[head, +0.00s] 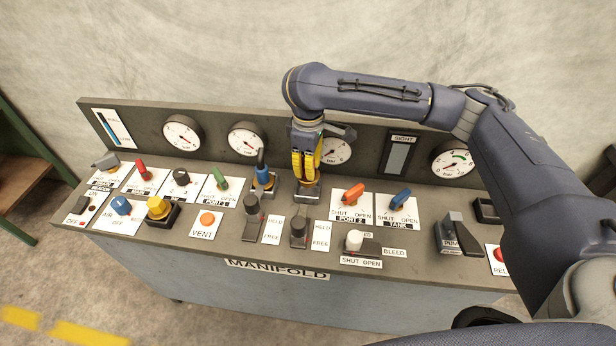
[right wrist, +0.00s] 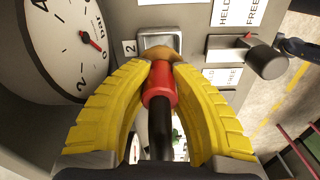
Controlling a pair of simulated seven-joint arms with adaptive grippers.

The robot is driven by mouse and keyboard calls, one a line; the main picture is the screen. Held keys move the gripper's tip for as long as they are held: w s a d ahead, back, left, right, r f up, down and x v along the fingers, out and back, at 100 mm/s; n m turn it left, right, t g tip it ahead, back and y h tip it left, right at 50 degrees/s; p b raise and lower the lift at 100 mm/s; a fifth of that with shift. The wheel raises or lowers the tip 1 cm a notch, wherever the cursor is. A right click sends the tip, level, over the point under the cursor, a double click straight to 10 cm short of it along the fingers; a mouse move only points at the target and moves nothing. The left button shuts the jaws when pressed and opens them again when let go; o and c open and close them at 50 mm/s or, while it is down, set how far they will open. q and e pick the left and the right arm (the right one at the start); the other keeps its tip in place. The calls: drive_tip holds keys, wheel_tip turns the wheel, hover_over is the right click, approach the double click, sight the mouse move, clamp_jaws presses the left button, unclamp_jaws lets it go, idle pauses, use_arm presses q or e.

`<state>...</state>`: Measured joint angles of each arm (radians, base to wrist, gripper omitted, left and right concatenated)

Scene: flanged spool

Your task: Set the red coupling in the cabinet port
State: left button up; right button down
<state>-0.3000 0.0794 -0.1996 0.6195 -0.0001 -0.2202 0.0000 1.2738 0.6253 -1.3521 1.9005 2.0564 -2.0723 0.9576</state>
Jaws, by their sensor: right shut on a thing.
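My right gripper (head: 306,172) is over the second port on the cabinet's top panel, fingers pointing down. In the right wrist view its yellow fingers (right wrist: 162,72) are shut on the red coupling (right wrist: 160,84). A black hose (right wrist: 161,130) runs from the coupling back toward the wrist. The coupling's brass-coloured end is at the square metal port (right wrist: 158,40) marked 2. I cannot tell how deep it sits in the port. In the head view the fingers mostly hide the coupling. My left gripper is not in view.
A blue coupling (head: 263,176) stands in the port to the left. Black levers (head: 299,230) with HELD/FREE plates are in front of the ports. Coloured knobs, such as the orange one (head: 352,194), crowd the panel. Gauges (head: 247,139) line the upright back.

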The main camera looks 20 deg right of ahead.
drive_tip(key=shift+f, duration=2)
drive_tip(key=shift+f, duration=0.3)
drive_tip(key=c, duration=1.3)
unclamp_jaws()
drive_tip(key=shift+o, duration=0.2)
drive_tip(key=shift+r, duration=0.1)
drive_tip(key=shift+r, duration=6.2)
